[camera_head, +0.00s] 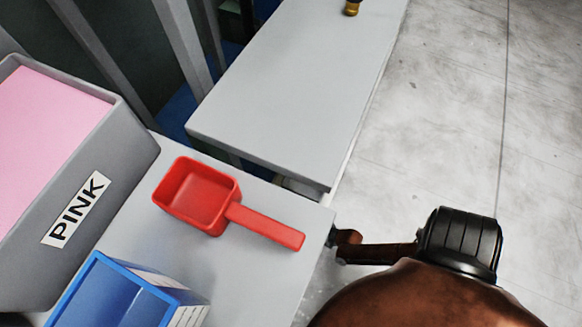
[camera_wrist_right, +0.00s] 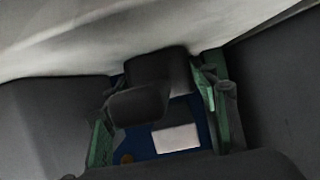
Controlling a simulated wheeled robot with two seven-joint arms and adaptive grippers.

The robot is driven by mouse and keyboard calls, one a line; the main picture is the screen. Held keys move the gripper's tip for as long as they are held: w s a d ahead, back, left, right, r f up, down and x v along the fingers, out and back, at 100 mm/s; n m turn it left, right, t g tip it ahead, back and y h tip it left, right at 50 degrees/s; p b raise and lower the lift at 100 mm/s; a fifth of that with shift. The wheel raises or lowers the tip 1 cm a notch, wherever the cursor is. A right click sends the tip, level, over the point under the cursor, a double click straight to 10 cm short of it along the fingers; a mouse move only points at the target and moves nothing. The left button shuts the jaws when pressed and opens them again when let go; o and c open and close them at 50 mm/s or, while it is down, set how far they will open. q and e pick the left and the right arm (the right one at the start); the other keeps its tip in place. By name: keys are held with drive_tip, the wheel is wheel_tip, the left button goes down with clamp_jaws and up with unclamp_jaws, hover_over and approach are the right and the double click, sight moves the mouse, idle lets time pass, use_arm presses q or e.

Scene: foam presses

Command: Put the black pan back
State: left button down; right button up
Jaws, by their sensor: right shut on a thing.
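My right gripper (camera_wrist_right: 160,118) shows in the right wrist view, its green-padded fingers on either side of a dark piece. This piece (camera_wrist_right: 140,104) looks like part of the black pan, and the gripper is shut on it. The rest of the pan's shape is hard to make out in the dim picture. The head view shows no black pan; my right arm comes in at the bottom right, and I cannot make out its gripper there. My left gripper is in neither view.
A red scoop (camera_head: 202,209) lies on the near grey table (camera_head: 262,273). Left of it stand a grey bin (camera_head: 120,157) marked PINK and a blue box (camera_head: 100,295). A second grey table (camera_head: 300,75) is behind, mostly clear. Bare floor (camera_head: 450,120) lies to the right.

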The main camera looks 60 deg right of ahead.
drive_tip(key=shift+r, duration=0.1)
drive_tip(key=o, duration=1.2)
drive_tip(key=shift+o, duration=0.2)
